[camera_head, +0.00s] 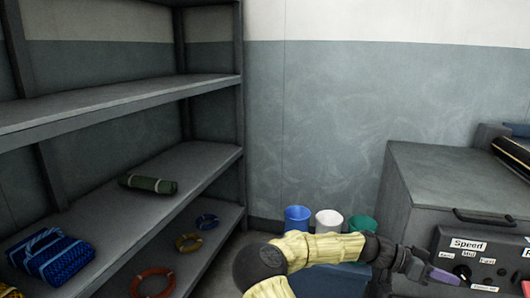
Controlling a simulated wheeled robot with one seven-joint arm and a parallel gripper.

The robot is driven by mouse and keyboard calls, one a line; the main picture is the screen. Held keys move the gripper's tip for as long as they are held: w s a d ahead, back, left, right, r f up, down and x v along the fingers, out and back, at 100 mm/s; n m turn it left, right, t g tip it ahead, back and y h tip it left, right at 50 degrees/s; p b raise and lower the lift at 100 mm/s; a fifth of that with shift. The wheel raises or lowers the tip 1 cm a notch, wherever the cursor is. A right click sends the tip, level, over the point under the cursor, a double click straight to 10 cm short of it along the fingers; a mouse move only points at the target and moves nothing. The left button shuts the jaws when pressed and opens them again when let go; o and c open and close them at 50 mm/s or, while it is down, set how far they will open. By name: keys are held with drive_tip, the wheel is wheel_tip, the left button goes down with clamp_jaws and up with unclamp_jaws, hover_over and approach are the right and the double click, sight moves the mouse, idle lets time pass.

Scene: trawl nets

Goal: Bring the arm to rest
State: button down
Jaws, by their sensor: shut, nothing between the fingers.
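My arm, in a yellow sleeve with dark joints, reaches in from the bottom of the head view and stretches to the right. My gripper (440,275) is at its end, low on the right, in front of the grey control panel (480,243). It is shut, with nothing held. A purple piece shows at its tip; I cannot tell whether the tip touches the panel.
The panel has labels, "Speed" among them, and knobs, on a grey cabinet (440,175). Blue (297,219), white (328,221) and green (362,224) containers stand behind my arm. A grey shelf (110,104) at left holds blue netting (50,258), a green roll (148,184) and rings.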

drive_tip(key=s+a+f+n+t+y+p, duration=0.35)
drive_tip(key=s+a+f+n+y, duration=0.3)
drive_tip(key=a+f+y, duration=0.25)
drive_tip(key=s+a+r+n+t+y+p, duration=0.25)
drive_tip(key=a+r+n, duration=0.35)
drive_tip(key=a, duration=0.4)
drive_tip(key=s+a+r+n+t+y+p, duration=0.25)
drive_tip(key=a+r+n, duration=0.25)
drive_tip(key=a, duration=0.5)
wheel_tip(320, 180, up, 38)
drive_tip(key=p, duration=3.8)
drive_tip(key=shift+w+a+p, duration=0.2)
drive_tip(key=shift+w+p, duration=0.2)
drive_tip(key=shift+w, duration=0.05)
drive_tip(key=shift+n+t, duration=0.25)
